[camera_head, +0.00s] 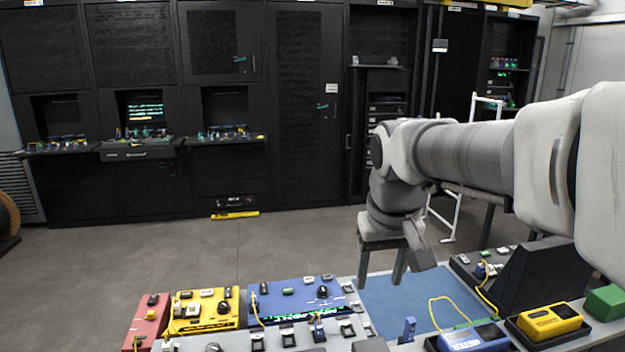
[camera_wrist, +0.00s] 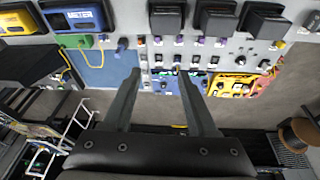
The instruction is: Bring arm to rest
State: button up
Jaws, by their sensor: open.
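My gripper (camera_head: 381,262) hangs from my arm, which reaches in from the right in the head view. Its two fingers point down and stand apart with nothing between them. It is above the workbench, near the far edge of the blue mat (camera_head: 415,299). In the wrist view my gripper (camera_wrist: 160,78) is also open and empty, with the bench's rows of small parts beyond the fingertips.
A blue panel (camera_head: 290,296), a yellow panel (camera_head: 203,310) and a red panel (camera_head: 150,318) sit at the bench's left. A yellow meter (camera_head: 549,321) and a blue meter (camera_head: 473,338) stand at the right. Black cabinets (camera_head: 300,100) line the back. Open floor (camera_head: 200,262) lies between.

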jog(key=s+d+f+t, duration=0.1)
jog(key=s+f, duration=0.1)
jog(key=s, duration=0.5)
jog(key=s+d+f+m+t, duration=0.1)
jog(key=s+d+f, duration=0.1)
jog(key=s, duration=0.6)
jog(key=shift+s+d, duration=0.25)
jog(key=shift+s, duration=0.05)
dwell(0.6)
jog(key=shift+c, duration=0.7)
